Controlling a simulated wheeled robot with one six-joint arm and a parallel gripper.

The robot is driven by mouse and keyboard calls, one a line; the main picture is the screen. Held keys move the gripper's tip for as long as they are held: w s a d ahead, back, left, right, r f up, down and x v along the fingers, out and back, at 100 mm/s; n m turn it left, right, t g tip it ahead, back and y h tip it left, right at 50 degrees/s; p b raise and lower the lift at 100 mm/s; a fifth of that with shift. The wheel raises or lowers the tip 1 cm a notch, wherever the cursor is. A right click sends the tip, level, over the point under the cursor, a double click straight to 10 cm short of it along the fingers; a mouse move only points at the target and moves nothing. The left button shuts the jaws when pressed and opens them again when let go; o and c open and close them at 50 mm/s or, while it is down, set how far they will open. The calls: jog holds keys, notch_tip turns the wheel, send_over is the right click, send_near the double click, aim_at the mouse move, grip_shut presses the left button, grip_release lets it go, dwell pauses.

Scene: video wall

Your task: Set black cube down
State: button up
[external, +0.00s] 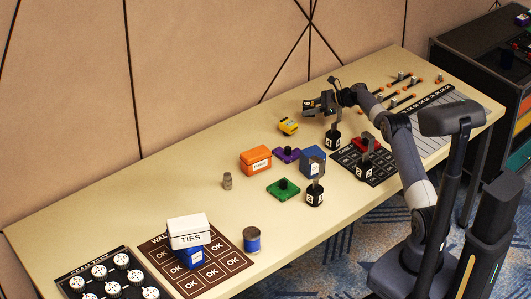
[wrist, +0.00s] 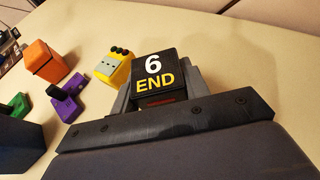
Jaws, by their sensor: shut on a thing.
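The black cube (wrist: 155,78) is between the grey fingers of my gripper (wrist: 156,95) in the wrist view. A white "6" and yellow "END" show on its faces. In the external view my gripper (external: 322,104) is over the back part of the table, right of the yellow object (external: 288,125). The cube is hard to tell apart from the dark gripper there. My gripper is shut on it. The cube's underside is hidden, so I cannot tell whether it touches the table.
An orange box (external: 256,160), a purple piece (external: 286,154), a blue box (external: 313,159) and a green piece (external: 283,188) stand in the middle. Black-based stamps (external: 333,140) stand near a black card (external: 380,172). Bare tabletop (external: 200,150) lies to the back left.

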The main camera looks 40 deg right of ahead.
aim_at(309, 124)
jog(key=shift+f+b, duration=0.3)
jog(key=shift+f, duration=1.85)
jog(key=shift+f, duration=0.1)
jog(key=shift+f, duration=0.1)
jog(key=o, duration=1)
jog(key=shift+r, duration=0.25)
jog(key=v, duration=1.2)
jog(key=shift+p, duration=0.4)
